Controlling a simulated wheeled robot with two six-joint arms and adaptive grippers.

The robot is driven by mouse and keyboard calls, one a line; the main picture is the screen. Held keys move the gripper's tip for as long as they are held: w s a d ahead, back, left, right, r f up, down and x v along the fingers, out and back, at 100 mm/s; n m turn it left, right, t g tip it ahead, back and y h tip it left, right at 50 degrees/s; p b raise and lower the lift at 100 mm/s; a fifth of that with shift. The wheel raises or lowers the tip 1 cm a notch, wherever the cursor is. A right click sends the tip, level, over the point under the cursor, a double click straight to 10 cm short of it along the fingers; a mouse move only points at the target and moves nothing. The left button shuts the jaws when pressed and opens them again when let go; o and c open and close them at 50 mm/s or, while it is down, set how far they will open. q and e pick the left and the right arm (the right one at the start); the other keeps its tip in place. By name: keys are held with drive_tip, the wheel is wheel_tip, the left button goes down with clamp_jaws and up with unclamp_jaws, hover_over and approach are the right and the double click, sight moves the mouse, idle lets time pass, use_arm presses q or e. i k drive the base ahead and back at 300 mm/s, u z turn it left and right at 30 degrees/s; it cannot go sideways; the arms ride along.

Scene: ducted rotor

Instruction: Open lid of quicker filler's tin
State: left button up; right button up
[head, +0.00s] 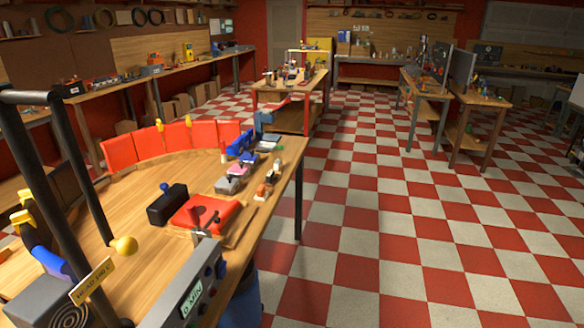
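I cannot pick out a filler's tin or its lid for sure. Small items stand along the right edge of the near wooden bench (140,190), including a grey and pink item (237,171), a small white and brown item (266,188) and a blue item (240,144). They are too small to tell whether any is a tin. Neither of my grippers shows in the head view.
A black box with a blue knob (167,205) and a red tray (206,214) sit on the near bench. Red curved panels (160,145) stand along its back. A black frame (88,165) rises at left. The checkered floor (400,230) at right is clear.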

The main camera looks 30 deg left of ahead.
sight(239, 169)
drive_tip(key=z, duration=0.2)
drive_tip(key=i, duration=0.9)
drive_tip(key=u, duration=0.55)
drive_tip(key=i, duration=0.9)
drive_tip(key=u, duration=0.7)
